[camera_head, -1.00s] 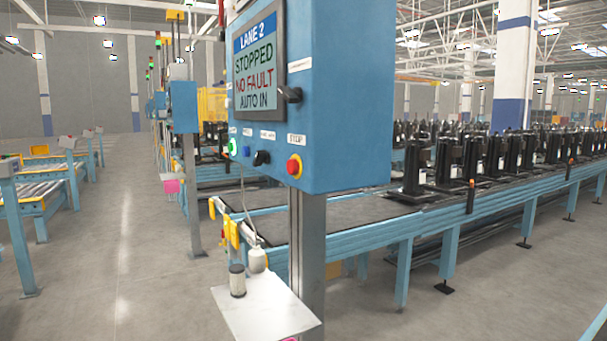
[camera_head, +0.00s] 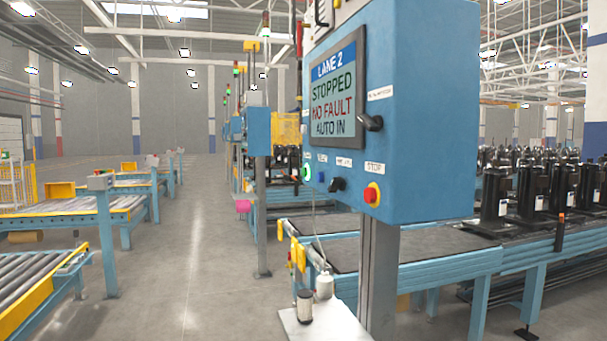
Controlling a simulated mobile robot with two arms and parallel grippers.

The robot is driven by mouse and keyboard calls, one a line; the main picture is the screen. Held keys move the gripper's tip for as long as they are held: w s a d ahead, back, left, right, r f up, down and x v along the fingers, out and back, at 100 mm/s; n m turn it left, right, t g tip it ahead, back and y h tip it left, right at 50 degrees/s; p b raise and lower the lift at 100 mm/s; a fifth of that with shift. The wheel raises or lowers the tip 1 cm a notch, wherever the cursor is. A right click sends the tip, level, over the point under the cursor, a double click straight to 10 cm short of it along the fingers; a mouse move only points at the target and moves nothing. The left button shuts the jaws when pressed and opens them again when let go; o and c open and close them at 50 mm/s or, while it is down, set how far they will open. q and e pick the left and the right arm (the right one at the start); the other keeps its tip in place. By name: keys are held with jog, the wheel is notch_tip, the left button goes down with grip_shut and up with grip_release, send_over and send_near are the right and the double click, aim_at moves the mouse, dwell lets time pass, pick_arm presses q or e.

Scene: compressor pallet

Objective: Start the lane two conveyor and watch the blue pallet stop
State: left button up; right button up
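The blue lane 2 control box (camera_head: 425,120) stands on a grey post right of centre. Its screen (camera_head: 337,97) reads "LANE 2, STOPPED, NO FAULT, AUTO IN". Below the screen are a lit green button (camera_head: 307,171), a small blue button (camera_head: 322,175), a black selector knob (camera_head: 337,184) and a red stop button (camera_head: 371,194) on yellow. A black handle (camera_head: 370,122) sits beside the screen. The lane two conveyor (camera_head: 420,247) runs behind the box, with black compressors (camera_head: 498,195) on its right part. I cannot make out a blue pallet. Neither of my grippers is in view.
A small shelf (camera_head: 325,327) on the post holds a dark cup (camera_head: 304,306) and a white bottle (camera_head: 324,285). Roller conveyors (camera_head: 35,290) with yellow edges stand at the left. The grey floor aisle (camera_head: 195,240) between is clear.

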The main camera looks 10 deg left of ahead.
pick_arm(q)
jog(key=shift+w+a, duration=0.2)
